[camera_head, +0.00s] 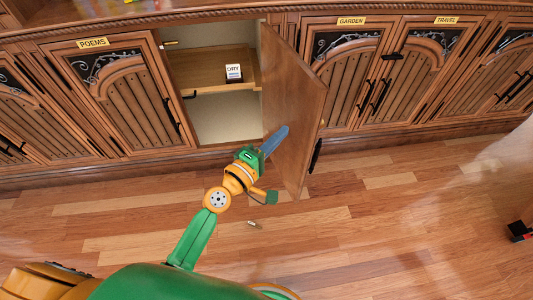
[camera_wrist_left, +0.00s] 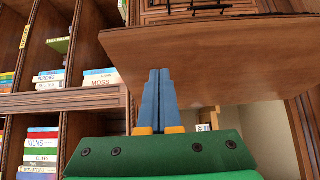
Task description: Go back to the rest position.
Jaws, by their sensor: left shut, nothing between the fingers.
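My left arm reaches forward from the bottom of the head view. Its left gripper (camera_head: 275,138) is shut and empty, with the blue fingers pressed together. The fingers are beside the inner face of the open wooden cabinet door (camera_head: 292,105); whether they touch it I cannot tell. In the left wrist view the shut blue fingers (camera_wrist_left: 159,85) point at the wide wooden door panel (camera_wrist_left: 220,62). My right gripper is not in view.
The open cabinet holds a shelf (camera_head: 205,75) with a small box marked DRY (camera_head: 234,73). Closed doors labelled POEMS (camera_head: 125,95), GARDEN (camera_head: 345,75) and TRAVEL (camera_head: 425,75) flank it. A small pale item (camera_head: 252,223) lies on the floor. Floor at right is mostly clear.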

